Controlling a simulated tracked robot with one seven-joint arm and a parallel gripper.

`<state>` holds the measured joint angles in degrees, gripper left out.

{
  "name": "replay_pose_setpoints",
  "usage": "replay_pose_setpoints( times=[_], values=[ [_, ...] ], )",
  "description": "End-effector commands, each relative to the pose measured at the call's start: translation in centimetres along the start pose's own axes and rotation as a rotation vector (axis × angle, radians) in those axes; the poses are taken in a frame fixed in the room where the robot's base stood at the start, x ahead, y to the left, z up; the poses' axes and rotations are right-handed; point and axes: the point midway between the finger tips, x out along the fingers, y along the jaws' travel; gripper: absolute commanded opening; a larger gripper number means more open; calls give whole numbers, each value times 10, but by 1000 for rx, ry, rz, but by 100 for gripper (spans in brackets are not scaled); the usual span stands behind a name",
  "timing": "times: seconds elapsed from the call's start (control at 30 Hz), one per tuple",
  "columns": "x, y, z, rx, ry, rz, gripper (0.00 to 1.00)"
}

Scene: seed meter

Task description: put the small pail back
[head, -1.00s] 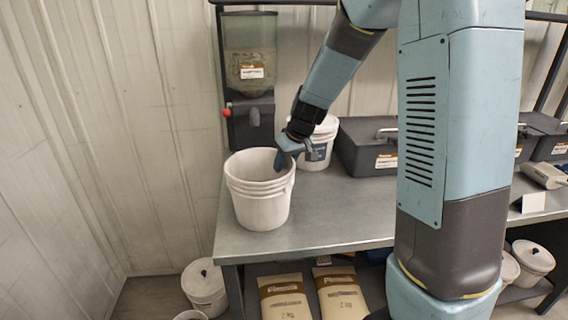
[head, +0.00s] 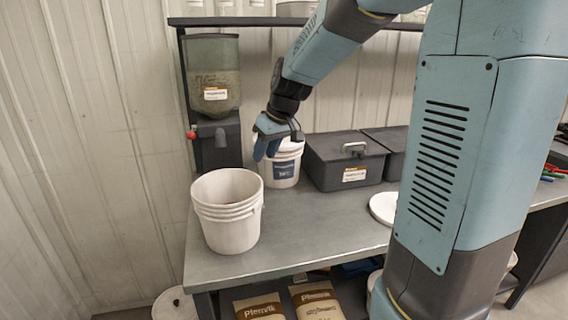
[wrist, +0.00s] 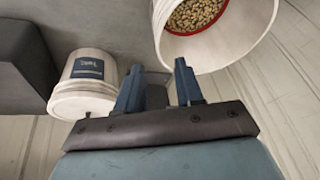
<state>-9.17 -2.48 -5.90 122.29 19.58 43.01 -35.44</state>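A white open pail (head: 230,232) with ridges below its rim stands upright near the left end of the bench. In the wrist view this open pail (wrist: 231,52) shows beige seeds (wrist: 195,14) and a red edge inside. A white lidded pail (head: 282,170) with a blue label stands behind it to the right, and also shows in the wrist view (wrist: 88,82). My gripper (head: 265,152) is above the bench between the two pails, in front of the lidded one. In the wrist view its blue fingers (wrist: 158,82) are apart, with nothing seen held between them.
A seed hopper (head: 213,85) with a red knob stands at the back left. A dark lidded box (head: 340,165) is right of the lidded pail. A white round disc (head: 382,208) lies on the bench (head: 310,225), partly behind my arm. Paper bags (head: 316,300) are below.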

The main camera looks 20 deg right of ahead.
Motion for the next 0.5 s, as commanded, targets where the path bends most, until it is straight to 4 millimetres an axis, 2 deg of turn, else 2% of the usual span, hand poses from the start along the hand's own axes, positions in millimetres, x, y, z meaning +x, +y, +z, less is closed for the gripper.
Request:
replay_pose_setpoints(
  times=[0.17,0.3,0.5],
  values=[
    [-35,-8,28,47,18,28,36],
    [-66,-16,62,104,32,64,36],
    [-100,-29,112,190,55,122,36]
  ],
)
